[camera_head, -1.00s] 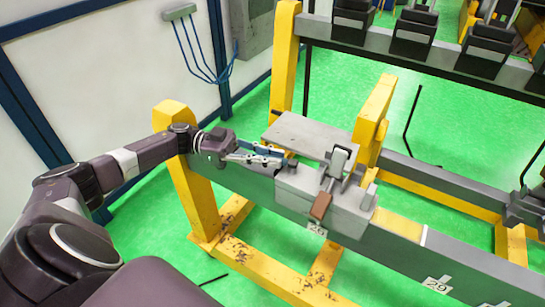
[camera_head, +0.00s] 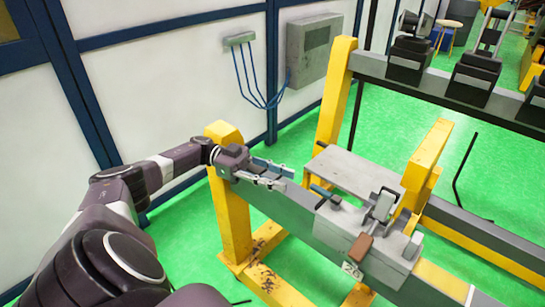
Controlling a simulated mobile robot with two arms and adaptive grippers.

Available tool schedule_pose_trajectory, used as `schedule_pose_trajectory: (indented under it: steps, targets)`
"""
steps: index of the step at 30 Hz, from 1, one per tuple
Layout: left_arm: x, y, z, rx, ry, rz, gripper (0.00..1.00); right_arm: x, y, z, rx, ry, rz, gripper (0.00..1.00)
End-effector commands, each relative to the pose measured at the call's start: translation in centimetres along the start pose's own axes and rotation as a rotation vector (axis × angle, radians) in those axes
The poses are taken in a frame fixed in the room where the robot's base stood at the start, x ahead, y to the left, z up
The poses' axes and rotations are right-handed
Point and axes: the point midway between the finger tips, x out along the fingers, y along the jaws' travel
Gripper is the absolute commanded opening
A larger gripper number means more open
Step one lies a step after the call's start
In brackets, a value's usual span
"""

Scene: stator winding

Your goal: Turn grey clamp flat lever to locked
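The grey clamp (camera_head: 345,220) sits on the long dark beam. A short dark flat lever (camera_head: 325,194) lies low at its left end. A grey lever with a pale block-shaped head (camera_head: 382,206) stands up on its right part, and a brown-ended handle (camera_head: 360,248) points down its front. My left gripper (camera_head: 287,179) is left of the clamp, over the beam. Its two fingers are apart with nothing between them, and a gap separates them from the dark lever. I cannot tell from the levers whether the clamp is locked. My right gripper is not in view.
A flat grey plate (camera_head: 358,172) lies behind the clamp. Yellow posts (camera_head: 232,205) stand at the beam's left end and behind it (camera_head: 427,160). A second beam with several dark clamps (camera_head: 475,78) runs at the back.

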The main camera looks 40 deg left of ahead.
Motion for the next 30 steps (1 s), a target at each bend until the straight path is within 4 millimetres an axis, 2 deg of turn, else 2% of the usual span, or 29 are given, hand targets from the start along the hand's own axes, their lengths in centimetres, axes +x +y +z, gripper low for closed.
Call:
schedule_pose_trajectory:
  steps: [3,9,30]
  targets:
    - [-1.4,-0.1,0.0,0.001,0.001,-0.003,0.30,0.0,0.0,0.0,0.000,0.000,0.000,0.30]
    - [-2.4,-0.1,0.0,0.001,0.000,-0.002,0.30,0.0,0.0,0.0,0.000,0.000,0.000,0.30]
    - [-2.5,0.0,0.0,0.000,0.000,-0.001,0.30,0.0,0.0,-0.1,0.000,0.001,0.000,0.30]
